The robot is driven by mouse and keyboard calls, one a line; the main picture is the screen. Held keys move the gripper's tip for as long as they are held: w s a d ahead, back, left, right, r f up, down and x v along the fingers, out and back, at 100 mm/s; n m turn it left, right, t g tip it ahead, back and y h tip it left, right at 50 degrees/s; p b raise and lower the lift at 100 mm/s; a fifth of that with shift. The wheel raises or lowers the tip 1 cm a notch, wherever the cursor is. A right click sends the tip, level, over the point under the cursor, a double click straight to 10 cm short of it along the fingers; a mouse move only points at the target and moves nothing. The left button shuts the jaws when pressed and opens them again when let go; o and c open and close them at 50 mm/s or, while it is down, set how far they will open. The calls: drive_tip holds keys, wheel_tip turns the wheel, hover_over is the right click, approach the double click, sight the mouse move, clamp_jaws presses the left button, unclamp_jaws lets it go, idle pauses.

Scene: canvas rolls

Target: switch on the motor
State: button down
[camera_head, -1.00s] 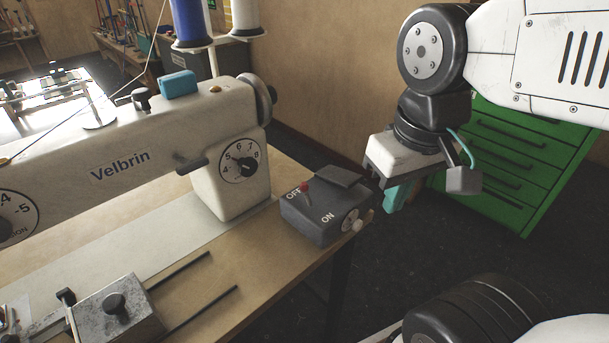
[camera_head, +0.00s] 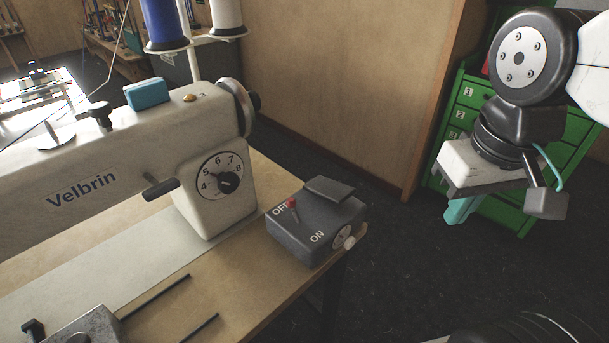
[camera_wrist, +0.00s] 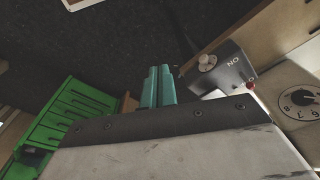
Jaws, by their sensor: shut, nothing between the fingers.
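The motor switch box (camera_head: 318,226) is dark grey and sits at the right end of the sewing table. Its top is marked OFF and ON, and its red-tipped lever (camera_head: 292,203) leans to the OFF side. A raised flap stands at its back, and a dial and a pale knob are on its right side. The box also shows in the wrist view (camera_wrist: 222,72), with the pale knob facing the camera. My gripper (camera_head: 460,211), with teal fingers, is shut and empty, to the right of the box and apart from it. The fingers show in the wrist view (camera_wrist: 158,86).
The white sewing machine (camera_head: 120,175) marked Velbrin stands left of the box, with a numbered dial and thread spools behind. A green drawer cabinet (camera_head: 467,118) stands behind my gripper. Dark open floor (camera_head: 400,270) lies between the table and the cabinet.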

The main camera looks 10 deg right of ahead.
wheel_tip(320, 180, up, 2)
drive_tip(key=n+g, duration=0.2)
drive_tip(key=n, duration=0.3)
hover_over(294, 211)
drive_tip(key=w+a, duration=0.3)
drive_tip(key=w, duration=0.5)
drive_tip(key=shift+s+d, duration=0.1)
drive_tip(key=shift+d, duration=0.05)
drive_tip(key=shift+f, duration=0.15)
drive_tip(key=s+f, duration=0.1)
drive_tip(key=f, duration=0.2)
drive_tip(key=s+f, duration=0.1)
drive_tip(key=f, duration=0.2)
drive_tip(key=s+d+f, duration=0.1)
drive_tip(key=f, duration=0.3)
drive_tip(key=shift+s+f, duration=0.1)
drive_tip(key=shift+s, duration=0.05)
drive_tip(key=shift+s+d+f, duration=0.15)
drive_tip(key=shift+s+d, duration=0.05)
drive_tip(key=shift+s, duration=0.3)
